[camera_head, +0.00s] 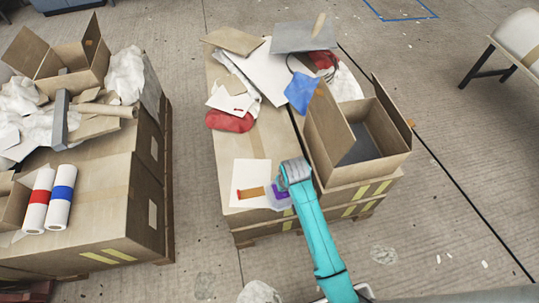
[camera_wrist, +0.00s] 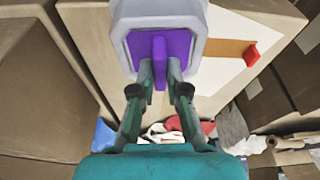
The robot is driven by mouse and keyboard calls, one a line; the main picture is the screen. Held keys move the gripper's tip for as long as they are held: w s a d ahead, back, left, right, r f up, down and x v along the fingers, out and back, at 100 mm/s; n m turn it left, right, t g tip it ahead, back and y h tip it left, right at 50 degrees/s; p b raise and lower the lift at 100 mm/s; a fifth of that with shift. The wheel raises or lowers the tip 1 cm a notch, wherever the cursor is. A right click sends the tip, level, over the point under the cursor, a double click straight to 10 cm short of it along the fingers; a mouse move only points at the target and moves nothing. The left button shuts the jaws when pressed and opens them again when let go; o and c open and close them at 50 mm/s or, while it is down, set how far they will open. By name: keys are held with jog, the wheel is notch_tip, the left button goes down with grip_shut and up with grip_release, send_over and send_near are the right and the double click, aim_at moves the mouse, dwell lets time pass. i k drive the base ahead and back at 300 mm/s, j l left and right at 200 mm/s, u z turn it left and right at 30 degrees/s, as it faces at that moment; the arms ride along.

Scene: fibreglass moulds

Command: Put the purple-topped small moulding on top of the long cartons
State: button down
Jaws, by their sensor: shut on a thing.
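The purple-topped small moulding (camera_wrist: 178,45) has a pale grey-white body and a purple top with an upright purple fin. My gripper (camera_wrist: 160,78) is shut on that fin, one finger on each side. In the head view the moulding (camera_head: 278,196) shows partly behind my gripper (camera_head: 285,184), at the near edge of the middle carton stack. I cannot tell whether it touches the carton below. Long cartons with yellow stripes form the middle stack (camera_head: 215,150) and the left stack (camera_head: 110,200); which of them the task means is unclear.
A white sheet (camera_head: 242,172) with a brown, red-ended piece (camera_head: 252,192) lies left of the moulding. An open box (camera_head: 390,140) stands to its right. Scraps and a red bundle (camera_head: 230,122) lie behind. The left stack carries two white rolls (camera_head: 61,197), with bare carton nearby.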

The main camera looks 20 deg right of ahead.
aim_at(241, 161)
jog(key=i+l+u, duration=0.2)
jog(key=i, duration=0.2)
jog(key=i+l+u, duration=0.25)
jog(key=i+l, duration=0.05)
jog(key=i, duration=0.1)
